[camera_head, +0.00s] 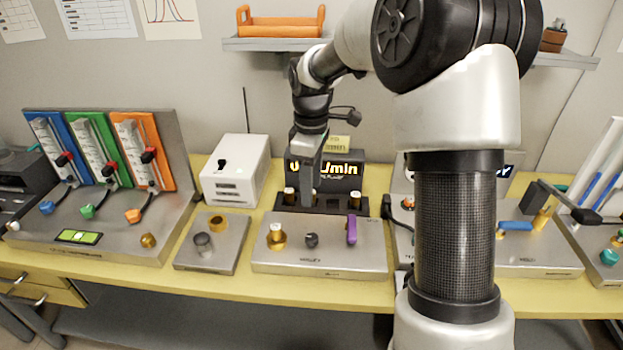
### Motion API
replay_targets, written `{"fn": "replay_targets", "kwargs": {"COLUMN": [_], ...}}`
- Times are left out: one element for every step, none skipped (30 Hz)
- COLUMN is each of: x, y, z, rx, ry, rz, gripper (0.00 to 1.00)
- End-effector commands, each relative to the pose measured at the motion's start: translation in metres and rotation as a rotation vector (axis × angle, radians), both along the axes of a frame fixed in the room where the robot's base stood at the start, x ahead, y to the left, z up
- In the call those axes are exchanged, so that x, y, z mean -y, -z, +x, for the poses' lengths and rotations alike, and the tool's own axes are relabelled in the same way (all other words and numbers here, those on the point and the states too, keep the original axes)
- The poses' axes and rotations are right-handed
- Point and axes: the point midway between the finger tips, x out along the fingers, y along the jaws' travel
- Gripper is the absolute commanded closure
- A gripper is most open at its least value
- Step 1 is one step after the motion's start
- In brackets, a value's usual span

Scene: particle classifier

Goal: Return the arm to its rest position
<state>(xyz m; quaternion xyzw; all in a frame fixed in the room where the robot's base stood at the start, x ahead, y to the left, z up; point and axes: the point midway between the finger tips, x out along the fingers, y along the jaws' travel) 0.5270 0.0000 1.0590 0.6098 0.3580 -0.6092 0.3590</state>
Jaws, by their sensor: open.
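My gripper (308,180) hangs at the end of my arm, pointing down over the dark rack (328,204) at the middle of the bench. Its jaws are seen nearly edge-on, and nothing shows held between them. Its tips are close to the rack and partly cover the display (335,169) behind. I cannot tell whether the tips touch the rack. My arm rises at the right of the picture and bends over toward the back wall.
In front of the rack is a metal plate (320,262) with brass and black fittings and a purple lever (351,229). A white box (236,170) stands to the left. Flowmeter panels (145,150) stand further left. A wall shelf (270,44) holds an orange tray (280,27). My arm hides part of the right side.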

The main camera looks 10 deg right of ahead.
Motion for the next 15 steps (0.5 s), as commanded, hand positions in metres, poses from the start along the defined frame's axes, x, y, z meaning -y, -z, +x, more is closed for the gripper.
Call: {"fn": "replay_targets", "kwargs": {"x": [0.0000,0.0000,0.0000,0.0000,-0.0001,-0.0001,-0.0001,-0.0001,-0.0001,-0.0001,-0.0001,-0.0001,0.0000,0.0000,-0.0001], "y": [-0.0049,-0.0067,-0.0084,-0.0093,-0.0099,-0.0103,-0.0104,-0.0104,-0.0103,-0.0103,-0.0102,-0.0102,-0.0104,-0.0113,-0.0147], "z": [0.0004,0.0001,0.0000,0.0000,-0.0001,-0.0001,-0.0001,-0.0001,-0.0001,-0.0001,-0.0001,-0.0001,-0.0002,-0.0005,-0.0020], "rx": [0.001,0.000,0.000,-0.001,-0.001,-0.001,-0.001,-0.001,-0.001,-0.001,-0.001,-0.001,0.000,0.001,0.004], "ry": [0.000,0.000,0.000,0.000,0.000,0.000,0.000,0.000,0.000,0.000,0.000,0.000,0.000,0.002,0.008], "rz": [0.000,0.001,0.001,0.000,0.000,0.000,0.000,0.000,0.000,0.000,0.000,0.000,0.000,0.000,-0.002], "gripper": [0.52,0.52,0.52,0.52,0.52,0.52,0.52,0.52,0.52,0.52,0.52,0.52,0.52,0.52,0.52]}}
